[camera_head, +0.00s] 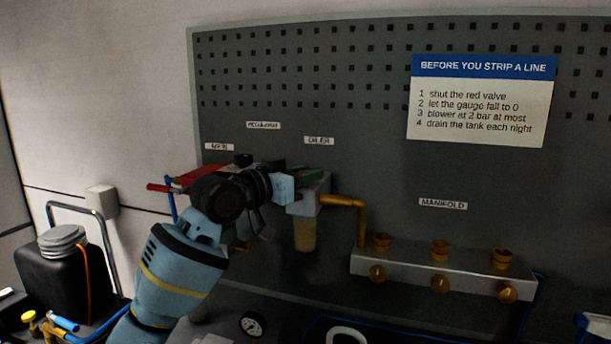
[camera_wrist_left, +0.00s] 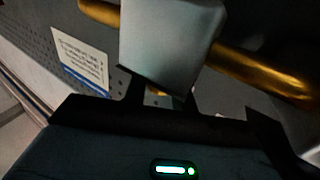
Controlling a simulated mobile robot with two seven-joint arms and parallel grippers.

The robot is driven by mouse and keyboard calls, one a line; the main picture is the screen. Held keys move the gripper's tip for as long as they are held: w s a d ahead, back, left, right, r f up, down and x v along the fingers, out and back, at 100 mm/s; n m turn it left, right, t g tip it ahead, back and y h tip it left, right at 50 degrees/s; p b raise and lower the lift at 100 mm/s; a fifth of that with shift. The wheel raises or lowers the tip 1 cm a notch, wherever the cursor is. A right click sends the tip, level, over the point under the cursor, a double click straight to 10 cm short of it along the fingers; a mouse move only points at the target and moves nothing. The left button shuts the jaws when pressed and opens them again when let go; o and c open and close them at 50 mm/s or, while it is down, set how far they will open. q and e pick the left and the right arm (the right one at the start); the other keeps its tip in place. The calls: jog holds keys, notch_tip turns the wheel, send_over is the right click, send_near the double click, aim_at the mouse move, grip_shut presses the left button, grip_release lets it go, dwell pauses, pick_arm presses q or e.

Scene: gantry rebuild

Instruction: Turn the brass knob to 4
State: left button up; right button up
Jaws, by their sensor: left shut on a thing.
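In the left wrist view, a small patch of brass (camera_wrist_left: 158,93), which I take for the brass knob, shows between the dark fingers of my left gripper (camera_wrist_left: 163,98). The gripper is shut on it, against a grey block (camera_wrist_left: 170,45) with brass pipe on both sides. Most of the knob is hidden by the fingers and the block. In the head view my left wrist covers the regulator area, so the knob's setting and number marks cannot be read. My right gripper is not in view.
Right of my wrist stands the oiler with its bowl (camera_head: 304,234) and a brass pipe (camera_head: 350,203). The manifold (camera_head: 420,268) with several brass fittings is further right. A red handle (camera_head: 190,178) is left.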

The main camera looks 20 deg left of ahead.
pick_arm(q)
jog(key=shift+f+m+g+h, duration=0.1)
jog(key=shift+m+g+h, duration=0.55)
jog(key=shift+h, duration=0.25)
jog(key=o, duration=1)
jog(key=shift+c, duration=0.2)
jog(key=v, duration=0.8)
jog(key=shift+b, duration=0.45)
